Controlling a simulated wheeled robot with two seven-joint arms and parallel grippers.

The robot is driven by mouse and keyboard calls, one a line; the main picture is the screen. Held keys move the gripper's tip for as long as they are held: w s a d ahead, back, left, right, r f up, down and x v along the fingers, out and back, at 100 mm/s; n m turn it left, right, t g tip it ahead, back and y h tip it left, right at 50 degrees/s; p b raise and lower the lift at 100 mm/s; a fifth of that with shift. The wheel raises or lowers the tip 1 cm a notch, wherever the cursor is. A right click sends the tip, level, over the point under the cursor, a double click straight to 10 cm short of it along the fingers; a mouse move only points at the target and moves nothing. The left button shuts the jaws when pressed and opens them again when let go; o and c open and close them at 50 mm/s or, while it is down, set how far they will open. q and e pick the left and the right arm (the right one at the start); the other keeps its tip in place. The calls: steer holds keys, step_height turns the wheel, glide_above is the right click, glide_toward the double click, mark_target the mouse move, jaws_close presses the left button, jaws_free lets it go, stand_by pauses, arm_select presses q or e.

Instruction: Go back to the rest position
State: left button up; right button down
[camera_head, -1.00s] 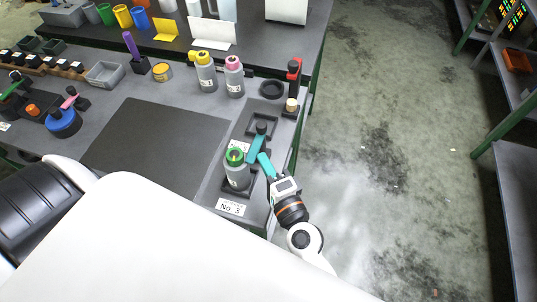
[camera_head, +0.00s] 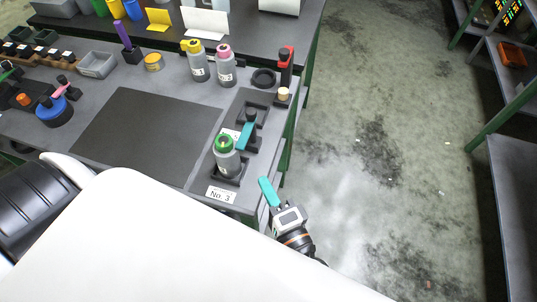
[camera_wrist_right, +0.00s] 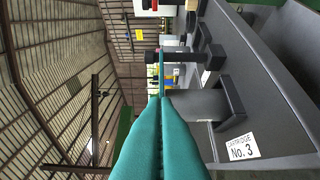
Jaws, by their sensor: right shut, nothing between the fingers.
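My right gripper (camera_head: 265,182) has teal fingers. They are shut and empty, over the floor just off the right edge of the table (camera_head: 172,93), apart from everything. In the right wrist view the closed fingers (camera_wrist_right: 160,105) point towards the holders. A grey bottle with a green top (camera_head: 228,160) stands upright in a black holder by the "No. 3" label (camera_head: 221,195). A teal piece with a black knob (camera_head: 246,136) is in or at the holder behind it; its exact seating is unclear. My left gripper is not in view.
Bottles with yellow (camera_head: 197,64) and pink (camera_head: 225,70) tops stand farther back. A red and black piece (camera_head: 285,72) stands at the table's right edge. A dark mat (camera_head: 150,132) lies empty. The floor (camera_head: 375,170) on the right is clear up to green-framed shelves (camera_head: 512,175).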

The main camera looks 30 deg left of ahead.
steer(key=shift+s+d, duration=0.5)
steer(key=shift+s, duration=0.2)
steer(key=d+f+n+g+h, duration=0.1)
steer(key=d+f+n+h, duration=0.15)
steer(key=d+f, duration=0.65)
steer(key=s+d+f+n+g+h, duration=0.15)
steer(key=f+h, duration=0.25)
steer(key=f, duration=1)
steer(key=d+f+n+g+h, duration=0.1)
steer(key=d+f+h, duration=0.2)
steer(key=d+f, duration=0.65)
steer(key=s+d+f+n+g+h, duration=0.4)
steer(key=s+d+f+g+h, duration=0.1)
steer(key=s+d+f, duration=1.2)
steer(key=s+g, duration=0.1)
steer(key=s, duration=0.1)
steer(key=shift+s+d+f+n, duration=0.15)
steer(key=shift+s+f+n, duration=0.05)
steer(key=shift+s+n, duration=0.1)
